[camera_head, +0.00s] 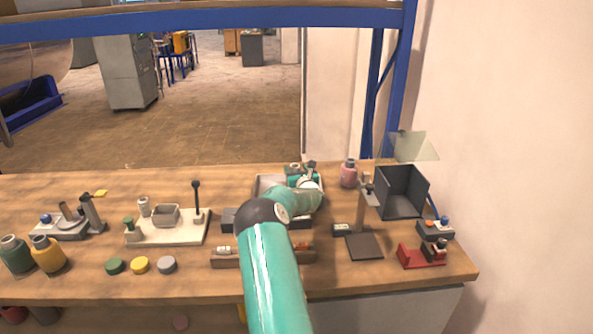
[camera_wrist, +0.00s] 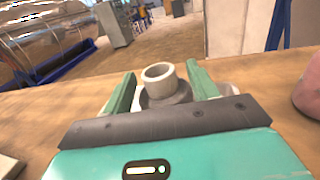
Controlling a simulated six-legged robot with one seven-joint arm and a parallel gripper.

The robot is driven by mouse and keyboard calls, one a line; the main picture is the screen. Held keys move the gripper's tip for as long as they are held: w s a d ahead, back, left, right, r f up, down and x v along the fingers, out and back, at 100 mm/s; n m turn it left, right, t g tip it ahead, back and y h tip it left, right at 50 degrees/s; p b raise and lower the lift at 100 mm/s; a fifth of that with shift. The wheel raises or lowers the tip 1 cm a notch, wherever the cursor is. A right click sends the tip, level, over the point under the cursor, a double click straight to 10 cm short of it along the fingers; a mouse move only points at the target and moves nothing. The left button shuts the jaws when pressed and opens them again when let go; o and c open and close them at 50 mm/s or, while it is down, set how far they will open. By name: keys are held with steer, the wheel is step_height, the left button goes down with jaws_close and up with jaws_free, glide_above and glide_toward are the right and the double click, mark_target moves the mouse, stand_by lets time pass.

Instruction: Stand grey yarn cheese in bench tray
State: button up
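The grey yarn cheese (camera_wrist: 175,97), a dark grey body with a pale tube on top, stands upright between my gripper's two green fingers (camera_wrist: 162,85) in the wrist view. Whether both fingers touch it is unclear. In the head view my gripper (camera_head: 305,173) is low over the back middle of the bench, at a pale grey tray (camera_head: 260,187). My arm and gripper hide much of the tray's inside, and I cannot make out the cheese there. A pale edge, likely of the tray, shows beside the right finger in the wrist view (camera_wrist: 229,88).
A pink cheese (camera_head: 348,174) stands right of the tray. A dark open box (camera_head: 402,193) and red stand (camera_head: 422,256) are farther right. A white base with a lever (camera_head: 170,229) and teal and ochre cheeses (camera_head: 48,254) are left. Bare bench lies left of the tray.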

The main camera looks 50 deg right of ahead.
steer(key=shift+r, duration=0.2)
steer(key=v, duration=1.2)
steer(key=shift+f, duration=0.1)
steer(key=w+a+r+m+g+y, duration=0.15)
steer(key=a+r+m, duration=0.25)
steer(key=a+m, duration=0.45)
steer(key=w+a+r+m+g+y, duration=0.15)
steer(key=a+r+m, duration=0.3)
steer(key=a, duration=0.65)
steer(key=w+a+r+m+g+y, duration=0.15)
steer(key=a+r+m, duration=0.25)
steer(key=a+m, duration=0.45)
steer(key=s+a+m+g+y, duration=0.1)
steer(key=s+a+m+y, duration=0.1)
steer(key=s+a, duration=0.5)
steer(key=s+a+r+m+g+y, duration=0.1)
steer(key=s+a+m+y, duration=0.1)
steer(key=s+a, duration=0.6)
steer(key=s+a+m+g+y, duration=0.2)
steer(key=s+a, duration=0.5)
steer(key=a, duration=1.1)
steer(key=shift+s+r, duration=0.25)
steer(key=shift+s, duration=0.05)
